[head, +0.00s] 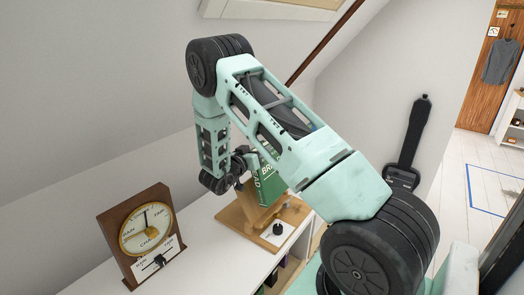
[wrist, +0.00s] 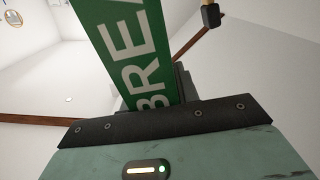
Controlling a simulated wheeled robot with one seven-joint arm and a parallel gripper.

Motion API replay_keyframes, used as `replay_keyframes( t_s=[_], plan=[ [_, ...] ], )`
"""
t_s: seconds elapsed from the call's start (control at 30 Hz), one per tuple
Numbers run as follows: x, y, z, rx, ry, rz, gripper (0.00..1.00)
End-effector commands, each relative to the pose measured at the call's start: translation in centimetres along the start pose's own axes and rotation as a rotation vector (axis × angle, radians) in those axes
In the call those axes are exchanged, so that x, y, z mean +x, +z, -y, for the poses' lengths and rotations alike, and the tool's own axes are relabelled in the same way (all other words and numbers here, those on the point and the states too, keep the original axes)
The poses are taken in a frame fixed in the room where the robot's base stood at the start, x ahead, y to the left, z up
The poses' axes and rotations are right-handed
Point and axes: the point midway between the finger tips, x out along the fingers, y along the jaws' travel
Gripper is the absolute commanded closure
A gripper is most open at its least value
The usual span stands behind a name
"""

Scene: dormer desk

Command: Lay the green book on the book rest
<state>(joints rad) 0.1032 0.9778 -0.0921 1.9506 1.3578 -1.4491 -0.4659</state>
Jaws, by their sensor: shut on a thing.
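The green book (head: 267,186), with large white letters, is partly hidden behind my arm in the head view. It stands tilted over the wooden book rest (head: 236,218), and I cannot tell whether it touches the rest. My gripper (head: 245,163) is shut on the book near its upper part; the fingertips are mostly hidden by the arm and the book. In the wrist view the book (wrist: 130,45) rises from between the jaws (wrist: 165,100), its lettering running lengthwise.
A brown barometer-like dial (head: 147,232) stands on the white desk (head: 195,262) to the left. A white card with a black knob (head: 278,231) is at the rest's front right. A sloping wall (head: 90,110) closes in behind. A black strap-like object (head: 408,145) hangs right.

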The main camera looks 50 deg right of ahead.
Motion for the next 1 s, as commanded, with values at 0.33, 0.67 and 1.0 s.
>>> replay_keyframes(
  t_s=[0.33,0.67,1.0],
  plan=[
    [0.0,2.5,2.4,0.002,0.001,-0.001,1.00],
    [0.0,4.6,2.9,0.000,0.001,-0.002,1.00],
    [0.0,4.9,2.9,0.000,0.001,-0.002,1.00]
  ],
)
